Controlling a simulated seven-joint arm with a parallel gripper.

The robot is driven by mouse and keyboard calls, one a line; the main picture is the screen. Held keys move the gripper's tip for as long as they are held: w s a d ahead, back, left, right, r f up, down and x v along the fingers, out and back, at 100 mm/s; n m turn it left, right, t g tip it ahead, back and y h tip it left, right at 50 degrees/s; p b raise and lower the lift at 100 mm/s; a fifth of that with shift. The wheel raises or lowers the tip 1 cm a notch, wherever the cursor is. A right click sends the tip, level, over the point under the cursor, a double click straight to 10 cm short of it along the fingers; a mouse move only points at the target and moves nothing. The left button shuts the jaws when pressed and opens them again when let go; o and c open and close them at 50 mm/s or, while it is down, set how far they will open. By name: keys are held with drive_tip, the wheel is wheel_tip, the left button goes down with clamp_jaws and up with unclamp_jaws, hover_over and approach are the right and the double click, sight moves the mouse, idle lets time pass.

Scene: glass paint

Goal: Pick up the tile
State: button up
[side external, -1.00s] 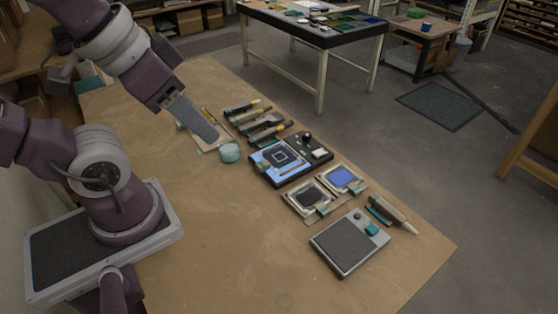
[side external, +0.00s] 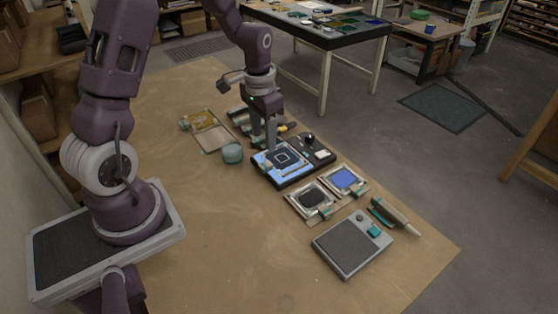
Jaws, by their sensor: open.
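My gripper (side external: 267,145) points straight down with its fingers open, its tips at or just above the far edge of the lit blue panel (side external: 270,172). A tile with a dark, pale-lined square pattern (side external: 283,158) lies on that panel. Whether the fingertips touch anything is too small to tell. A blue tile (side external: 343,179) and a dark tile (side external: 312,198) sit in pale frames nearer the camera. An amber tile (side external: 202,121) lies in a holder at the back left. The frames do not show which tile is meant.
A round teal container (side external: 232,153) stands left of the panel. Tools (side external: 240,117) lie behind, partly hidden by my gripper. A black knob (side external: 309,139) stands right of the panel. A grey device (side external: 350,244) and a brush-like tool (side external: 392,215) lie in front. The table's near left is clear.

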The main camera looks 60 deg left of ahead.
sight(262, 166)
drive_tip(key=f, duration=0.7)
drive_tip(key=a+f, duration=0.1)
drive_tip(key=f, duration=0.2)
drive_tip(key=shift+s+f, duration=0.2)
drive_tip(key=shift+f, duration=0.15)
clamp_jaws()
